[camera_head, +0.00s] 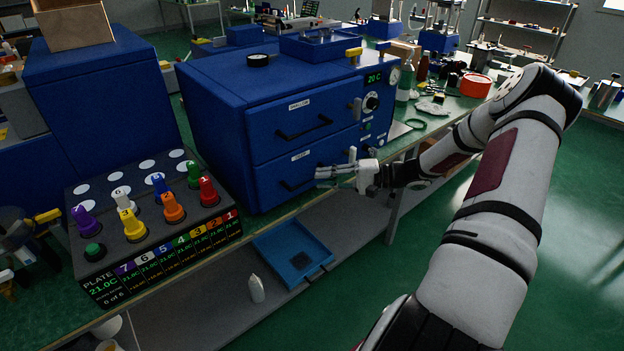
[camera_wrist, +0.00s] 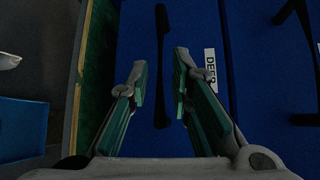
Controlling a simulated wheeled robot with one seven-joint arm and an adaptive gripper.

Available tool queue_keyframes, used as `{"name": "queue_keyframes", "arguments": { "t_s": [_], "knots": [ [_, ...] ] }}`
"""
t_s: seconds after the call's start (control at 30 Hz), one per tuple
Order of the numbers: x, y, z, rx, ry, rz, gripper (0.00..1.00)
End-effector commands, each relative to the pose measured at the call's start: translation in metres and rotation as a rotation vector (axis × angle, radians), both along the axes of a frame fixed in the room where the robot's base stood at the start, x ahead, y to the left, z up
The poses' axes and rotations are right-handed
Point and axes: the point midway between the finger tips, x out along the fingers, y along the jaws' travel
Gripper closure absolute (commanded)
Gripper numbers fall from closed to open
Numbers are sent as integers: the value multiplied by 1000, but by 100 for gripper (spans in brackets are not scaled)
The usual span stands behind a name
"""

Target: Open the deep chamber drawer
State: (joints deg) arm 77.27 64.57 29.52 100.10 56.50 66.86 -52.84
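The blue chamber cabinet (camera_head: 215,130) stands on the bench with two drawer fronts. The lower drawer (camera_head: 268,180), labelled DEEP, looks closed, its front flush with the cabinet. Its black bar handle (camera_head: 295,185) is partly covered by my gripper in the head view. My gripper (camera_head: 318,176) is at the right end of this handle, pointing left. In the wrist view the handle (camera_wrist: 161,65) runs upright in the picture, lined up with the gap between the open fingertips (camera_wrist: 160,66). The DEEP label (camera_wrist: 210,70) lies beside the right finger. I cannot tell whether the fingers touch the handle.
The upper drawer, labelled SHALLOW, has its own handle (camera_head: 305,128) above and looks closed. A plate rack with coloured numbered pegs (camera_head: 150,215) stands left on the bench. A blue tray (camera_head: 290,258) and white bottle (camera_head: 256,289) are on the lower shelf.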

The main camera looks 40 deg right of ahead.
Motion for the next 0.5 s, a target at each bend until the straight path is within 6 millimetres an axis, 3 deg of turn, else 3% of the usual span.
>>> {"name": "queue_keyframes", "arguments": {
  "t_s": [0.2,0.5],
  "knots": [
    [20,22,-4,1,1,1,80],
    [27,29,-6,-1,1,-1,80]
  ]
}}
